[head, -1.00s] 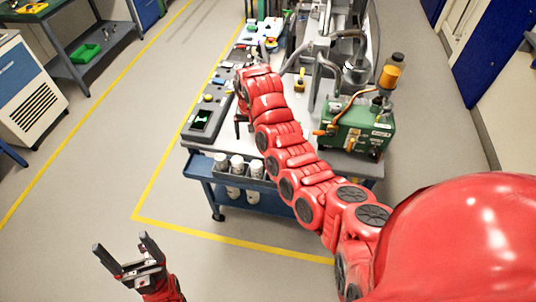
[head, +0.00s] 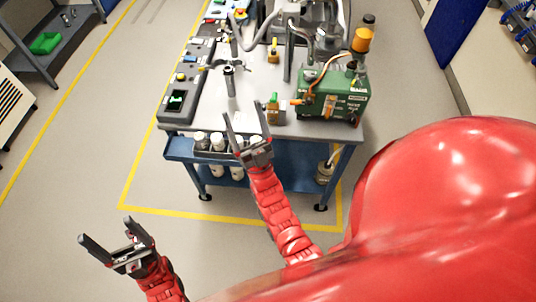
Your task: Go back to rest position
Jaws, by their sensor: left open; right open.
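My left gripper (head: 107,240) is at the lower left, over bare floor inside the view's front part. Its two dark fingers are spread and nothing is between them. My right gripper (head: 247,132) is in the middle, in front of the bench's front edge as seen here. Its fingers are apart and empty, pointing up the picture toward the bench. The red arm behind it comes from the lower right. I cannot tell its exact height or gap to the bench.
A blue-framed bench (head: 205,115) carries a green pump box (head: 330,95), a dark control panel (head: 180,92) and a small metal post (head: 229,80). White bottles (head: 217,142) sit in its front tray. Yellow lines (head: 180,213) mark the floor, which is clear in front.

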